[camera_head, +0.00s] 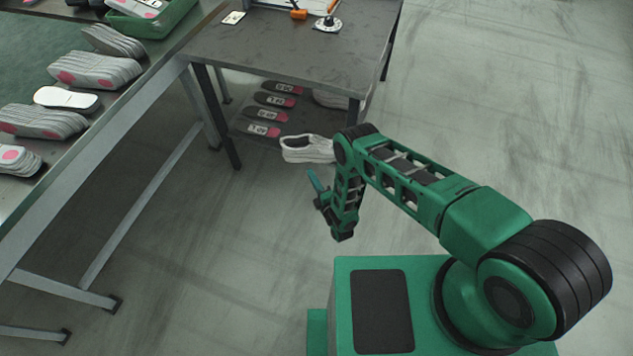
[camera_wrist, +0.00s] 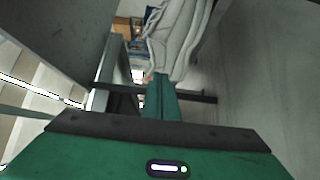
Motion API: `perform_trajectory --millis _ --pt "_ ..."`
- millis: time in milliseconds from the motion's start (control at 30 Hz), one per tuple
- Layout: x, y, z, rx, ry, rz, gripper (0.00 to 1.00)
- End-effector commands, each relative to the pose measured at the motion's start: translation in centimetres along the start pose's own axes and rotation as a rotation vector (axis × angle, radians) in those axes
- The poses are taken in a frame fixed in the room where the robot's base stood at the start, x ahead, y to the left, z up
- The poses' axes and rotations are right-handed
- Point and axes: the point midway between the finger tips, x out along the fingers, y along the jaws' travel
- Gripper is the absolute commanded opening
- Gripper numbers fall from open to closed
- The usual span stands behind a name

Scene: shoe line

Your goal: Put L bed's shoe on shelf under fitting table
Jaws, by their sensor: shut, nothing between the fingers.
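A white-grey shoe (camera_head: 306,149) lies at the near end of the low area under the grey fitting table (camera_head: 290,48), its near side partly covered by my arm. It also shows close up at the top of the wrist view (camera_wrist: 178,42). My gripper (camera_head: 315,180) is just in front of and below the shoe in the picture. Its teal fingers (camera_wrist: 161,98) are together and empty; I cannot tell whether they touch the shoe. A second pale shoe (camera_head: 330,98) shows under the table farther back, partly hidden by the tabletop and table leg.
Several dark and pink labelled pads (camera_head: 271,99) lie in a row under the table. At left, a long bench (camera_head: 150,75) holds stacked grey insoles (camera_head: 95,70) and a green crate (camera_head: 170,20). Table legs stand near my gripper. The floor at right is clear.

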Motion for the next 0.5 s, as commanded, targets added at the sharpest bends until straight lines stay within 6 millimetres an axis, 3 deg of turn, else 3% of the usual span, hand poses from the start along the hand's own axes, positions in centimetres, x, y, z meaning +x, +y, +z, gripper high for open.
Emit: perform_trajectory --millis 233,500 --pt "4.7 0.1 -0.2 0.000 0.002 0.003 0.00" --pt "6.9 0.0 2.1 -0.001 0.002 0.000 0.00"
